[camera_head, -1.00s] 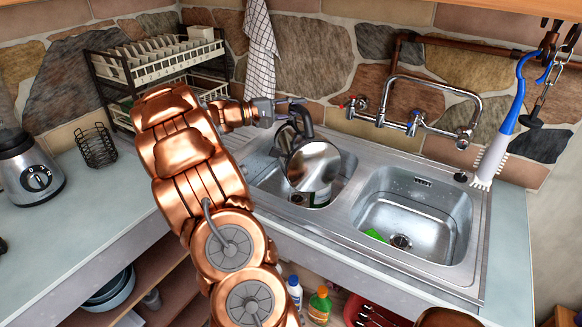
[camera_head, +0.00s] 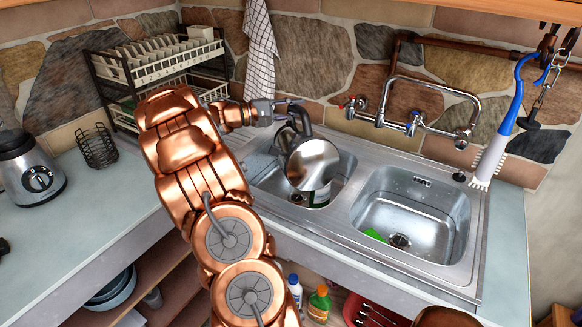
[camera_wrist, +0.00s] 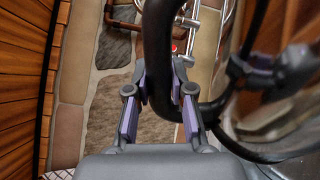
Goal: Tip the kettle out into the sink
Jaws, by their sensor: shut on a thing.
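The kettle (camera_head: 313,165) has a shiny metal body and a dark handle (camera_head: 304,120). It hangs tilted over the left basin of the sink (camera_head: 262,178), its round metal face toward the head camera. My gripper (camera_head: 292,110) is shut on the handle from the left. In the wrist view the fingers of my gripper (camera_wrist: 160,100) close around the thick black handle (camera_wrist: 158,50). The kettle's body is blurred at the right of that view. The spout is not clear, and no pouring liquid shows.
The right basin (camera_head: 405,220) holds a green sponge (camera_head: 374,235). A faucet (camera_head: 412,122) stands behind the basins. A blue and white brush (camera_head: 503,135) hangs at right. A dish rack (camera_head: 150,65), wire basket (camera_head: 97,147) and blender (camera_head: 30,172) stand left.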

